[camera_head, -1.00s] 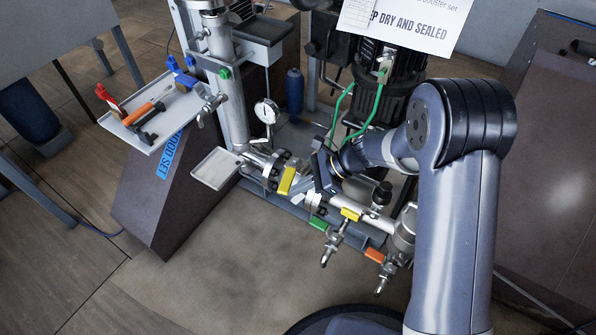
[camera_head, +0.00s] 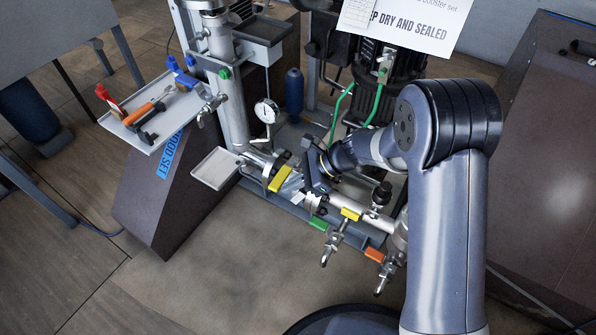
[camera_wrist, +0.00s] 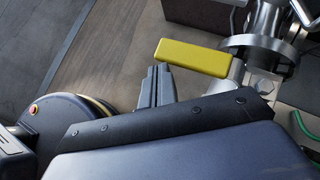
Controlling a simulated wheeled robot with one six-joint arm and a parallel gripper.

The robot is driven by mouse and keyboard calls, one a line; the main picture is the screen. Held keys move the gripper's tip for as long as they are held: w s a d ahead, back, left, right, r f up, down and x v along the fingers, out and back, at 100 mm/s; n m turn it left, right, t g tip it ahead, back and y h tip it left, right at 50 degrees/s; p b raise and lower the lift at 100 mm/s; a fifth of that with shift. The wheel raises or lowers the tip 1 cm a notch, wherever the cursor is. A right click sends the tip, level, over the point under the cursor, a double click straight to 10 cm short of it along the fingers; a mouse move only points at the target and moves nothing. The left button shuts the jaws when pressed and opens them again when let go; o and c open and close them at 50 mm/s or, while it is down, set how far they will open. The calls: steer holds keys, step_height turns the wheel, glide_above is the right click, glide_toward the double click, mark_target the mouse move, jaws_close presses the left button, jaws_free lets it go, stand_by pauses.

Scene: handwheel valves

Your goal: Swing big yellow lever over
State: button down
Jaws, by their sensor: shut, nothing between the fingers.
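The big yellow lever (camera_head: 280,178) sits on the pipe valve in the middle of the head view, slanting from lower left to upper right. In the wrist view the yellow lever (camera_wrist: 192,58) is a thick bar whose right end is by the metal valve body (camera_wrist: 262,82). My gripper (camera_wrist: 157,70) is shut and empty. Its fingertips are at the lower edge of the lever's left part, close to it or touching; I cannot tell which. In the head view my gripper (camera_head: 292,184) is just right of the lever.
A smaller yellow lever (camera_head: 350,214), a green lever (camera_head: 318,223) and an orange lever (camera_head: 374,254) lie lower right along the pipe. A pressure gauge (camera_head: 266,111) stands behind. A small grey tray (camera_head: 214,168) is at the left. Open floor lies in front.

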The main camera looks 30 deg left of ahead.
steer(key=shift+w+d+p, duration=0.25)
steer(key=shift+w+d, duration=0.3)
steer(key=shift+d, duration=0.3)
steer(key=shift+w+d+p, duration=0.2)
steer(key=shift+w+d, duration=0.3)
steer(key=shift+d, duration=0.35)
steer(key=p+v, duration=0.3)
steer(key=v, duration=0.7)
steer(key=shift+w+d+r, duration=0.2)
steer(key=shift+d+r, duration=0.05)
steer(key=s+a+r+b+x, duration=0.1)
steer(key=b+x, duration=0.2)
steer(key=x, duration=1)
steer(key=shift+a+r+b, duration=0.25)
steer(key=shift+a+b, duration=0.1)
steer(key=shift+b, duration=0.05)
